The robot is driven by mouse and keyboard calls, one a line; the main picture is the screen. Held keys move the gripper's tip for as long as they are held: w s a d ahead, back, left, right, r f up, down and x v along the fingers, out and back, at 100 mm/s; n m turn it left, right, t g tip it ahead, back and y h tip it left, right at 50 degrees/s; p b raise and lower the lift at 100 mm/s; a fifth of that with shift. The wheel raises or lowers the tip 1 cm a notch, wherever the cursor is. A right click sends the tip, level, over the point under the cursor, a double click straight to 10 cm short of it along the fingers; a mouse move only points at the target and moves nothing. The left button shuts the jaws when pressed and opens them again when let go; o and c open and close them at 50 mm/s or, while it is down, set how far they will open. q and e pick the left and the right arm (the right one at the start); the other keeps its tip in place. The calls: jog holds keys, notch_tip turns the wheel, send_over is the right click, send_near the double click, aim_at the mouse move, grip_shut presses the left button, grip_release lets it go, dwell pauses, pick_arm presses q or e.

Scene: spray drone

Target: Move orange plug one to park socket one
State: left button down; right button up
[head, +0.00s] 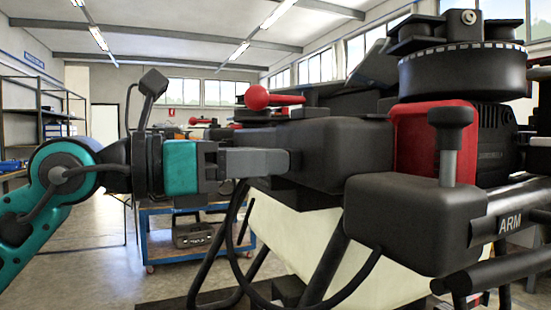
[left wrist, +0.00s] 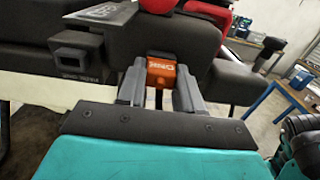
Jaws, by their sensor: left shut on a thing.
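The orange plug (left wrist: 160,72) sits between the fingers of my left gripper (head: 280,162) in the left wrist view, against the drone's dark body (head: 345,152). My left gripper is shut on it. I cannot tell whether the plug is seated in a socket. In the head view the plug is hidden behind the finger. A dark box-like housing with a small label (left wrist: 78,54), perhaps a park socket, is left of the plug in the left wrist view. Its socket number is not readable. My right gripper is not in view.
The drone's rotor motor (head: 463,75) and a black knob (head: 449,130) rise on the right. A red ball-ended part (head: 257,97) is above the gripper. Black cables hang below. A blue cart (head: 160,238) stands behind. Open floor is at the left.

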pick_arm(q)
jog(key=shift+a, duration=0.2)
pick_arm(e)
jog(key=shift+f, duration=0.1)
pick_arm(q)
jog(key=shift+b+v, duration=1.05)
jog(key=shift+v, duration=1.8)
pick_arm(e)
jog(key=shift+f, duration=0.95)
